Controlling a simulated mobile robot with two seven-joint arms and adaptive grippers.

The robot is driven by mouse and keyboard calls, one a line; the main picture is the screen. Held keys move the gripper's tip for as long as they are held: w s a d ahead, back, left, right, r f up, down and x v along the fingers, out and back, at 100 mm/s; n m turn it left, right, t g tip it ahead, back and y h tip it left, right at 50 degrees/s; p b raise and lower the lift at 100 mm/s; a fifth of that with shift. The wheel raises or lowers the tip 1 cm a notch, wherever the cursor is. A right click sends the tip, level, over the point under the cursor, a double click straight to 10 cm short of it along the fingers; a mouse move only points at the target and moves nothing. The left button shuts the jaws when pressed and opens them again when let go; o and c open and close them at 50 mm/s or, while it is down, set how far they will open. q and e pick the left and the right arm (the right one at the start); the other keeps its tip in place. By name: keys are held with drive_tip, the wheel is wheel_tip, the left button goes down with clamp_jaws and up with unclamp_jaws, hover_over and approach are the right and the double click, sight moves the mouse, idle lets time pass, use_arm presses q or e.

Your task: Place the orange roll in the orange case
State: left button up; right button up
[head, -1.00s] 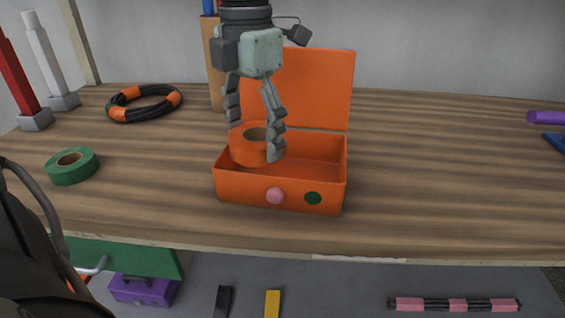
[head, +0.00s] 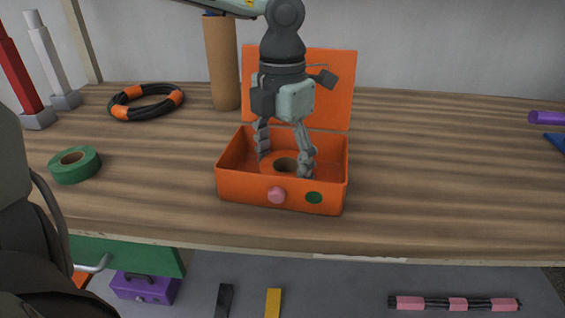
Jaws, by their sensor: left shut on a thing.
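The orange case (head: 245,188) stands open on the wooden table, its lid (head: 335,95) raised at the back. The orange roll (head: 271,161) is inside the case, low between its walls; the front wall hides its lower part, so I cannot tell if it touches the floor of the case. My left gripper (head: 284,168) reaches down from above into the case and is shut on the orange roll, one finger on each side. My right gripper is not in view.
A green roll (head: 86,171) lies at the left of the table. A black and orange hose ring (head: 147,112) lies behind it. A brown cylinder (head: 222,65) stands behind the case. The table (head: 440,180) right of the case is clear.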

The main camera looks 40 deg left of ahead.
sight(283, 166)
use_arm(q)
drive_tip(key=shift+f, duration=0.15)
drive_tip(key=o, duration=1.2)
drive_tip(key=shift+o, duration=0.2)
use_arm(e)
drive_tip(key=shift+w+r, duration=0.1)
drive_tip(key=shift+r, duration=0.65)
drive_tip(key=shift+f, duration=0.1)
use_arm(q)
drive_tip(key=shift+r, duration=0.25)
wheel_tip(283, 166, up, 12)
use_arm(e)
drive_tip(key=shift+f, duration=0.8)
